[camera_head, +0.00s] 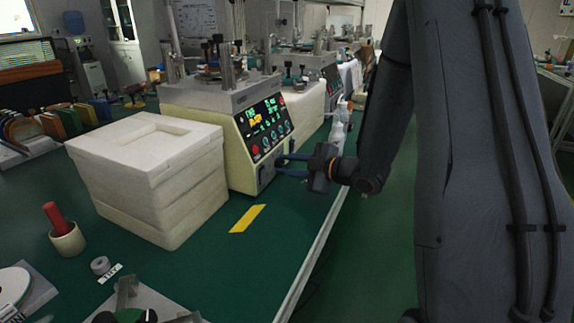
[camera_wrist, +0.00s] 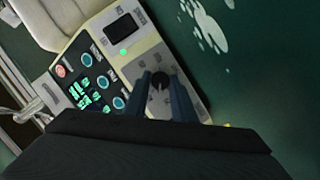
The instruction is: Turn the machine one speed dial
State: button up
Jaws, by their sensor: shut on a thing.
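Machine one (camera_head: 215,95) is the nearest cream machine, with a dark control panel of lit readouts and round knobs (camera_head: 264,125). My gripper (camera_head: 277,164) reaches in from the right to the low front of the machine, its two blue-grey fingers level, one above the other. In the wrist view my gripper (camera_wrist: 160,80) has its fingers on either side of a small black dial (camera_wrist: 158,81) on a grey plate, and is shut on it. The dial's pointer and markings are too small to read. The dial is not clear in the head view.
A stack of cream blocks (camera_head: 150,150) stands left of the machine on the green bench. A yellow strip (camera_head: 247,218) lies in front. A red-handled tool in a cup (camera_head: 62,230) is at the left. The aisle floor right of the bench edge is clear.

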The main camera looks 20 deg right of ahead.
jog(key=shift+r+p, duration=0.1)
jog(key=shift+p, duration=0.35)
jog(key=m+p, duration=0.1)
jog(key=p, duration=0.1)
jog(key=m+g+p, duration=0.1)
jog(key=m+p, duration=0.1)
jog(key=p, duration=0.1)
jog(key=shift+d+r+y, duration=0.1)
jog(key=shift+r+y, duration=0.1)
jog(key=shift+y, duration=0.2)
jog(key=m+g+p, duration=0.1)
jog(key=m+p, duration=0.1)
jog(key=m+g+y+p, duration=0.1)
jog(key=p, duration=0.2)
jog(key=shift+w+d+f+m+g+p, duration=0.1)
jog(key=shift+w+d+m+g+p, duration=0.1)
jog(key=shift+m+g+p, duration=0.15)
jog(key=m+y, duration=0.1)
jog(key=m+g+y+p, duration=0.1)
jog(key=m, duration=0.1)
jog(key=shift+w+f+m, duration=0.15)
jog(key=shift+m, duration=0.1)
jog(key=m+y, duration=0.1)
jog(key=m, duration=0.1)
jog(key=m+g+y, duration=0.1)
jog(key=m, duration=0.1)
jog(key=shift+w+d+f, duration=0.1)
jog(key=shift+w+d, duration=0.05)
jog(key=o, duration=1.1)
jog(key=shift+c, duration=0.2)
